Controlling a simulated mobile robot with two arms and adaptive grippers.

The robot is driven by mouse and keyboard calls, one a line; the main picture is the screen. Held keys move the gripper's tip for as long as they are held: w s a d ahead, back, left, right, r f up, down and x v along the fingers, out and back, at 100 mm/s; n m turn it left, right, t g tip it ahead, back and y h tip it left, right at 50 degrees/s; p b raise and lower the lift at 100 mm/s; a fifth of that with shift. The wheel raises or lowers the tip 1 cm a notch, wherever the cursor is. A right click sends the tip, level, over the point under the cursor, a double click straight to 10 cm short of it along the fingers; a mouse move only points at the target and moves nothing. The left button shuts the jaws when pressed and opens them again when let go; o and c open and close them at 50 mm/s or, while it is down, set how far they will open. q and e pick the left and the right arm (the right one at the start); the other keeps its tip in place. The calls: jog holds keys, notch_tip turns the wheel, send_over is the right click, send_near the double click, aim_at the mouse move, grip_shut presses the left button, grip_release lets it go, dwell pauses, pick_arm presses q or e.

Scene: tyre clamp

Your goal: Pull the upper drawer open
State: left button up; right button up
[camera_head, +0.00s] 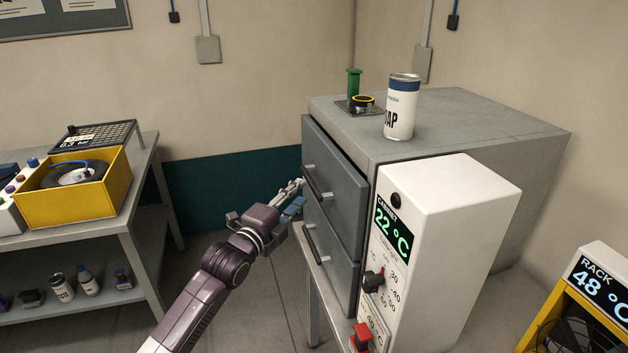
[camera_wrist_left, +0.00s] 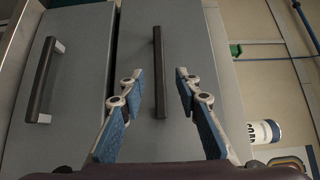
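The upper drawer (camera_head: 340,176) is a grey front in the cabinet, with a dark bar handle (camera_head: 318,184). Its front stands close to the cabinet, with a dark gap along its edge. In the left wrist view, turned sideways, the upper drawer (camera_wrist_left: 205,55) fills the middle and its handle (camera_wrist_left: 160,70) runs up the picture. My left gripper (camera_head: 299,185) is at the handle in the head view. In the left wrist view my left gripper (camera_wrist_left: 160,74) is open, one finger on each side of the handle, with gaps visible. My right gripper is not in view.
The lower drawer (camera_head: 328,255) is below, with its own handle. A soap can (camera_head: 401,108) and a green item (camera_head: 353,84) stand on the cabinet top (camera_head: 470,115). A white control box (camera_head: 445,220) stands close to the right of the drawers. A workbench (camera_head: 75,236) is at left.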

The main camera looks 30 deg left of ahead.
aim_at(309, 184)
pick_arm(q)
jog(key=shift+w+r, duration=0.1)
jog(key=shift+w, duration=0.35)
jog(key=w+p, duration=0.1)
jog(key=w, duration=0.3)
jog(key=shift+w+a, duration=0.15)
jog(key=shift+w, duration=0.2)
jog(key=shift+w+a+p, duration=0.1)
jog(key=shift+w+p, duration=0.25)
jog(key=shift+w, duration=0.45)
jog(key=shift+f, duration=0.2)
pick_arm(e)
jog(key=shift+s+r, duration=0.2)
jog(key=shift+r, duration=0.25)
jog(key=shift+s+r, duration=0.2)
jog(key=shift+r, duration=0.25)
pick_arm(q)
jog(key=shift+c, duration=0.5)
grip_shut()
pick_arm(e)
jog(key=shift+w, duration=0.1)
